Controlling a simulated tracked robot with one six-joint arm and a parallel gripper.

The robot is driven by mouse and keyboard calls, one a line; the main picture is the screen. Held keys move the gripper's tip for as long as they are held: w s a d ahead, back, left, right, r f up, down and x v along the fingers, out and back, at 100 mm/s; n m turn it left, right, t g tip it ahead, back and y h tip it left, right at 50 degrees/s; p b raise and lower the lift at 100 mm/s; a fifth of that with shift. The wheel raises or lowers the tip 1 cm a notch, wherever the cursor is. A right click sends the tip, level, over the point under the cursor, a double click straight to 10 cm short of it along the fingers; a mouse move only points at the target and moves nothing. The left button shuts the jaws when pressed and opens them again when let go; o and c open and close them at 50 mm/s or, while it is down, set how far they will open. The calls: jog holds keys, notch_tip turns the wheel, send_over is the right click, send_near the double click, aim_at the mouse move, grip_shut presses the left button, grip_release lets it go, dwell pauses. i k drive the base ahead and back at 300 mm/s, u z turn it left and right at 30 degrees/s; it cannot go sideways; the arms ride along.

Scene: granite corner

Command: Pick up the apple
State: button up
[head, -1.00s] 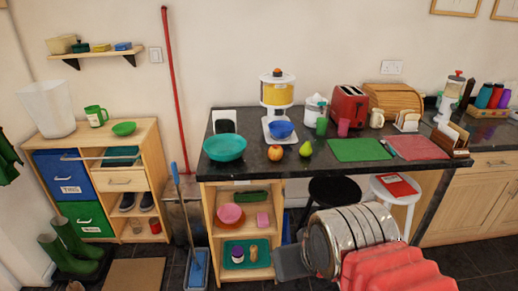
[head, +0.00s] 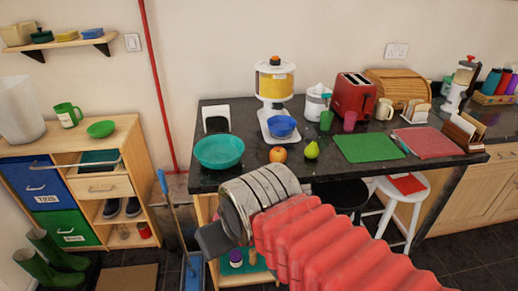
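My gripper (head: 212,240) is at the lower middle of the head view, in front of the counter and left of and below the apple in the picture. Only a dark piece of its end shows past the metal wrist, so I cannot see whether its fingers are apart. Nothing is visibly held.
A teal bowl (head: 219,152) is left of the apple. A blue bowl (head: 281,126) sits on the white and yellow dispenser's base behind it. A green mat (head: 368,148) lies to the right. A white stool (head: 403,191) stands below the counter.

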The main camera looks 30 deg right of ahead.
aim_at(277, 154)
jog(key=z, duration=0.05)
jog(key=i, duration=1)
jog(key=z, duration=0.2)
